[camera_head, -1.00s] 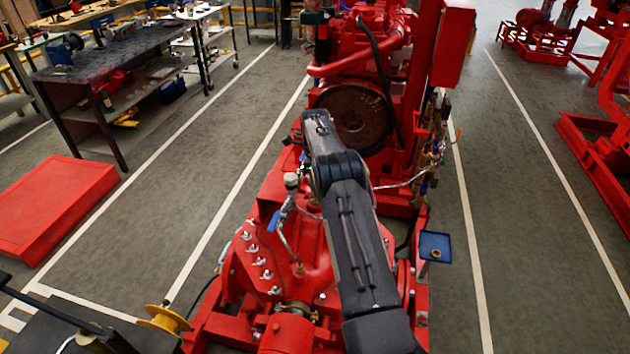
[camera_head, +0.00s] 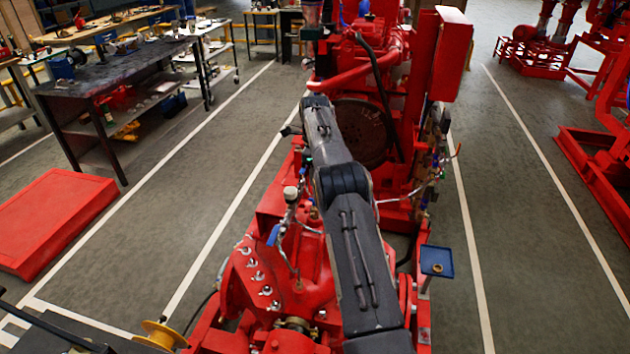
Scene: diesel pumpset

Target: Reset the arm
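One dark grey arm of mine, which I take to be the right one, reaches from the bottom centre over the red diesel pumpset (camera_head: 270,262). Its far end covers part of the round dark flywheel housing (camera_head: 362,132). A small dark part sticks out to the left of that end, and I cannot tell whether it belongs to the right gripper. The gripper's fingers do not show clearly, so whether they are open or holding anything is hidden. My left gripper is out of view.
A valve with a blue handle (camera_head: 274,235) and a gauge (camera_head: 291,194) stand close left of the arm. A small blue tray (camera_head: 436,262) is at right. A yellow reel (camera_head: 160,335) is at lower left. A workbench (camera_head: 115,65) stands at upper left.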

